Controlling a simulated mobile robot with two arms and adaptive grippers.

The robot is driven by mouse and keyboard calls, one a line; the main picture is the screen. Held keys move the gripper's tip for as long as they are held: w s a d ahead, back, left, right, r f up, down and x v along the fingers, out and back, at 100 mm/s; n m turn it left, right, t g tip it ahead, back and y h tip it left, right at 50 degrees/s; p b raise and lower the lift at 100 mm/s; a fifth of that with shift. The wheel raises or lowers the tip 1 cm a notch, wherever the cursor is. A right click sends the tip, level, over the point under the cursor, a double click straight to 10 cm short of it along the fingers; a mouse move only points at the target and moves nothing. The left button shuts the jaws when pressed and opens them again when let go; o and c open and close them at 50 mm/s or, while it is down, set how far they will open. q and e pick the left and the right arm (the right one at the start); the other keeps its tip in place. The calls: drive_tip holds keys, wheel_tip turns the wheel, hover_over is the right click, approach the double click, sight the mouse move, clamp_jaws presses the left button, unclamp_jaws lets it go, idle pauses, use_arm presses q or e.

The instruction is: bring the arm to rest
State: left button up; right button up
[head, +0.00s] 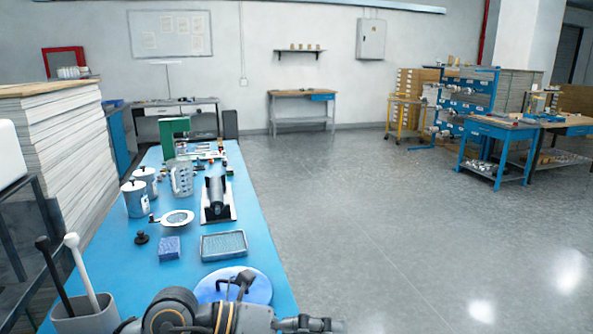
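One of my arms, which looks like the left, crosses the bottom edge of the head view with grey and dark links. Its dark end at the lower right, which looks like my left gripper (325,325), is cut by the frame edge. Its fingers are too small and cropped to show whether it is open or shut. Nothing can be made out in it. My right gripper is not in view.
The blue bench (265,225) holds a blue disc (262,290) partly behind my arm, a tray (224,245), a blue block (169,248), a black roller (216,195) and lidded pots (135,198). A grey bin with handles (85,318) stands lower left. Floor at right is clear.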

use_arm(q)
wheel_tip(320, 180, up, 7)
drive_tip(key=s+n+t+h, duration=0.2)
drive_tip(key=n+h, duration=0.1)
drive_tip(key=h, duration=0.3)
drive_tip(key=w+a+r+n+t+y, duration=0.2)
drive_tip(key=w+a+r+n+t, duration=0.25)
drive_tip(key=a+n+t, duration=0.65)
drive_tip(key=w+a+f+n+t+y, duration=0.45)
drive_tip(key=f+n+t+y, duration=0.2)
drive_tip(key=n+y, duration=0.7)
drive_tip(key=s+a+f+n+g+y, duration=0.25)
drive_tip(key=a+f+n, duration=0.2)
drive_tip(key=f, duration=0.35)
drive_tip(key=s+a+f+n+g+y, duration=0.1)
drive_tip(key=a+f+n+g+y, duration=0.3)
drive_tip(key=f, duration=0.3)
drive_tip(key=s+f+n+g+h, duration=0.2)
drive_tip(key=s+f+g, duration=0.9)
drive_tip(key=s+f, duration=0.95)
wheel_tip(320, 180, down, 24)
drive_tip(key=s+g, duration=0.2)
drive_tip(key=s, duration=0.1)
drive_tip(key=s+a+f, duration=0.3)
drive_tip(key=s+f, duration=1.3)
drive_tip(key=shift+s+g, duration=0.2)
drive_tip(key=shift+g, duration=0.2)
